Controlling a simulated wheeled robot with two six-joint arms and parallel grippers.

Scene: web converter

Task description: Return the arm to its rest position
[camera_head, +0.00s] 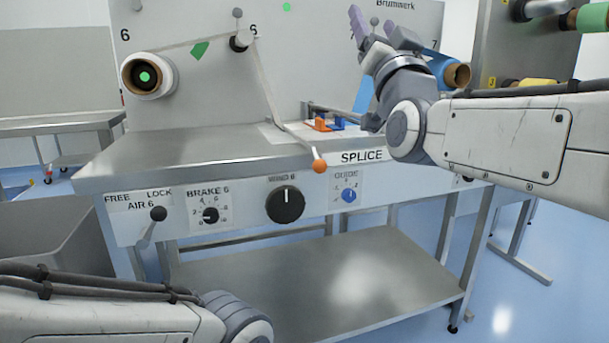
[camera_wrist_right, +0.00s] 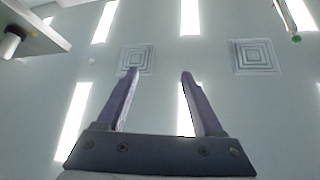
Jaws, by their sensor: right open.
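My right arm comes in from the right in the head view, and its gripper (camera_head: 367,27) is raised in front of the machine's upright panel, with the fingers pointing up. In the right wrist view the two purple fingers of this gripper (camera_wrist_right: 158,73) stand apart with nothing between them, against the ceiling. Part of my left arm (camera_head: 110,315) shows at the lower left of the head view. Its gripper is out of view.
The machine's steel worktop (camera_head: 190,148) lies below the right gripper, with an orange-knobbed lever (camera_head: 319,165) at its front. A white roll (camera_head: 148,77) sits on the panel at left. A blue roll with a brown core (camera_head: 456,74) is beside the right wrist. A grey bin (camera_head: 50,235) stands at left.

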